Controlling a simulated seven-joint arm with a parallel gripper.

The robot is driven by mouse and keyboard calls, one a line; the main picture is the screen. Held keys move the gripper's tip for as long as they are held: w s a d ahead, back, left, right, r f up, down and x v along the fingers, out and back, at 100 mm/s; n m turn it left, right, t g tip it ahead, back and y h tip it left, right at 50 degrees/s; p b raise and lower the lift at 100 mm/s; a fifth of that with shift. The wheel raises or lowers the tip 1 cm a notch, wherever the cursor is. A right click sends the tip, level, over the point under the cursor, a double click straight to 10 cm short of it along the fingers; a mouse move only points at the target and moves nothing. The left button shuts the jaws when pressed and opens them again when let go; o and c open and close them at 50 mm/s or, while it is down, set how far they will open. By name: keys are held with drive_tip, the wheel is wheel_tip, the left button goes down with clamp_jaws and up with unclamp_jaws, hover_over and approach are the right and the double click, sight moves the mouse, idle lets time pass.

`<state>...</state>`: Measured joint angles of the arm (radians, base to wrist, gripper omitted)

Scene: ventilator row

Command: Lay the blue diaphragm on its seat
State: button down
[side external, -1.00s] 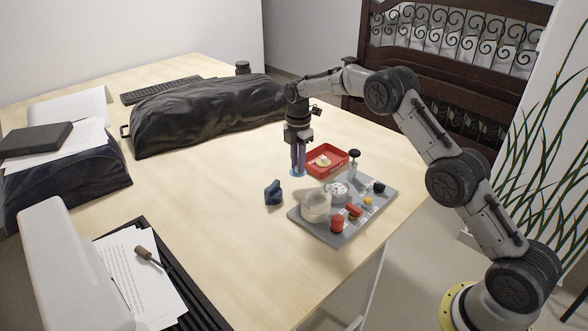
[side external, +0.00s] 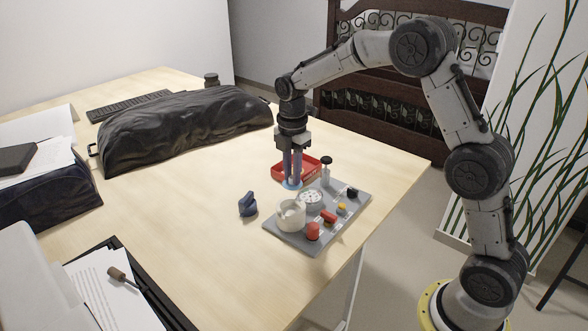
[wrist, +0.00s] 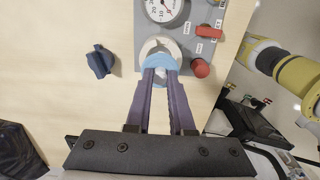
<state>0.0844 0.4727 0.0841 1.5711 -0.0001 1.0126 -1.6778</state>
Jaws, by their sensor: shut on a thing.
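My gripper (side external: 291,182) is shut on the blue diaphragm (side external: 290,185), with its fingers pointing down. In the side external view the diaphragm is a thin blue disc at the fingertips, behind the white round cup-like seat (side external: 289,222) on the grey panel. In the wrist view the diaphragm (wrist: 158,60) is at my fingertips (wrist: 160,74) and overlaps the lower part of the pale round seat (wrist: 152,45). The fingers hide part of the diaphragm. Its height above the panel is hard to tell.
The grey panel (side external: 283,239) carries a round gauge (side external: 312,198), a red button (side external: 312,232), a red switch (side external: 328,217) and other knobs. A red tray (side external: 313,164) lies behind my gripper. A dark blue knob-like part (side external: 247,205) sits left on the bare table.

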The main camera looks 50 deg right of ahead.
sight(291, 185)
drive_tip(key=shift+s+a, duration=0.1)
drive_tip(key=shift+a, duration=0.4)
drive_tip(key=shift+f, duration=2.3)
drive_tip(key=shift+f, duration=2)
drive_tip(key=c, duration=0.7)
unclamp_jaws()
drive_tip(key=shift+r, duration=0.1)
drive_tip(key=shift+r, duration=3.45)
